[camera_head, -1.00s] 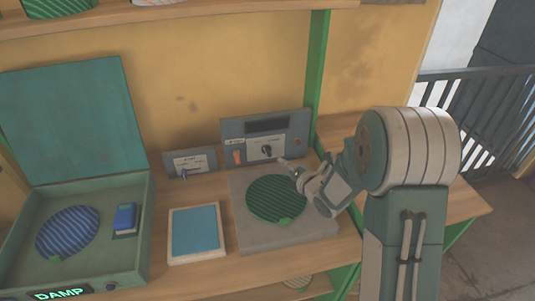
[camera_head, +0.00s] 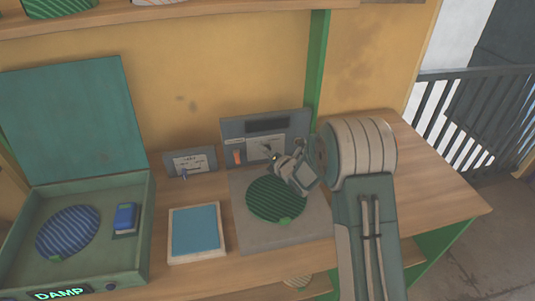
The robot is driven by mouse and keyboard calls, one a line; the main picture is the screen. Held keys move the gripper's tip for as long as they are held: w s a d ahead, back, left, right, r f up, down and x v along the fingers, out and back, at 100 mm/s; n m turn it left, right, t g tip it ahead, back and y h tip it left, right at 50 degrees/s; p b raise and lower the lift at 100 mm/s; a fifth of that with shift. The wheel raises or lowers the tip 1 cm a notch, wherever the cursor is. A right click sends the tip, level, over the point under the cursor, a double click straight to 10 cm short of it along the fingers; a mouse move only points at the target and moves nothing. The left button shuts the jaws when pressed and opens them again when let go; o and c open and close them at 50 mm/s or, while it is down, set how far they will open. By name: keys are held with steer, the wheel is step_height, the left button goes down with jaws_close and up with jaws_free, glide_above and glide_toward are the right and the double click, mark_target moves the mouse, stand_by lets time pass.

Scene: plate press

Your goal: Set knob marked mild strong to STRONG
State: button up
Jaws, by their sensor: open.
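A grey control panel (camera_head: 290,123) stands behind the press plate, with a dark window, an orange switch (camera_head: 237,157) and a white dial plate (camera_head: 252,153). The dial's dark knob is now largely covered by my gripper (camera_head: 274,157), so its setting cannot be read. My gripper is open, with its fingertips in front of that dial; whether they touch the knob I cannot tell. A smaller grey panel (camera_head: 206,157) to the left carries a white scale and a small knob (camera_head: 183,177). The lettering on both panels is too small to read.
A green striped disc (camera_head: 270,200) lies on a grey slab (camera_head: 308,226) below my gripper. A blue-topped pad (camera_head: 195,232) lies left of it. An open green case (camera_head: 110,262) holds a blue striped disc (camera_head: 67,232) and a blue block (camera_head: 125,217). The wooden bench (camera_head: 430,190) is clear at right.

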steer(key=shift+c, duration=0.3)
jaws_close()
steer(key=c, duration=1.1)
jaws_free()
steer(key=c, duration=1.1)
jaws_free()
steer(key=c, duration=1.1)
jaws_free()
steer(key=shift+m+y, duration=0.7)
steer(key=shift+m, duration=0.6)
steer(key=c, duration=1.1)
jaws_free()
steer(key=shift+f, duration=0.1)
